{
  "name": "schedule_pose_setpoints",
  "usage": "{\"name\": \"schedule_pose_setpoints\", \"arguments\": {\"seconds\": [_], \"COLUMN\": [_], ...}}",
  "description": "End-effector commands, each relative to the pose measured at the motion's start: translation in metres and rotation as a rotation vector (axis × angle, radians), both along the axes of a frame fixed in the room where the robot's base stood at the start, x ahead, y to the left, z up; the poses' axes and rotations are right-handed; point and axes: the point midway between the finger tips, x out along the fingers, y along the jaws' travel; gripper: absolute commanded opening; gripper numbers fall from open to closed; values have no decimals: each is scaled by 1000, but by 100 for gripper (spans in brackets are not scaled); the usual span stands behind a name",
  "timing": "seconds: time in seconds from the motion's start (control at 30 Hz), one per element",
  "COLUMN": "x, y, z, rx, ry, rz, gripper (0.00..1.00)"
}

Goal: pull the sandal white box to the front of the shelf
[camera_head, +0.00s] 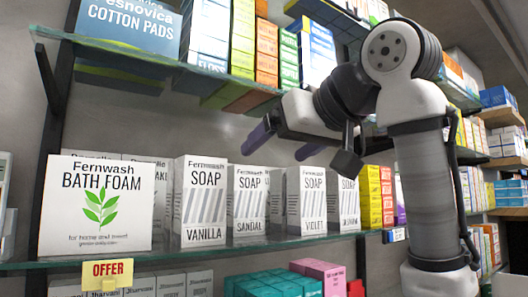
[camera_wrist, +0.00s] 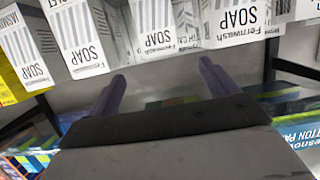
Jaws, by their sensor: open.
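The white box marked SANDAL (camera_head: 249,200) stands upright on the glass shelf (camera_head: 215,254), between the VANILLA box (camera_head: 203,205) and the VIOLET box (camera_head: 312,204). In the wrist view, which is upside down, the sandal box (camera_wrist: 155,28) is above the fingers, though its scent name is not readable. My gripper (camera_head: 283,144) is open and empty, with its two purple fingers apart. It is above the soap boxes and below the upper shelf, touching no box that I can see. The fingers also show in the wrist view (camera_wrist: 162,72).
A wide BATH FOAM box (camera_head: 98,205) stands at the left, and a JASMINE box (camera_wrist: 24,50) stands beyond the violet one. More white boxes stand behind the front row. The upper glass shelf (camera_head: 165,75) with its boxes hangs overhead. A yellow OFFER tag (camera_head: 106,271) is on the shelf edge.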

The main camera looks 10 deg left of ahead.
Motion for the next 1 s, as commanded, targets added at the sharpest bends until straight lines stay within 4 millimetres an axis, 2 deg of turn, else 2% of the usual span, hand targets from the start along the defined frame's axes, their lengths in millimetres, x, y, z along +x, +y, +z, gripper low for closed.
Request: {"name": "schedule_pose_setpoints", "arguments": {"seconds": [0.57,0.77,1.0], "x": [5,25,57], "y": [5,25,58], "z": [-2,-10,-24], "rx": [1,-1,-1], "ry": [1,2,2], "rz": [1,1,1], "gripper": [86,86,86]}}
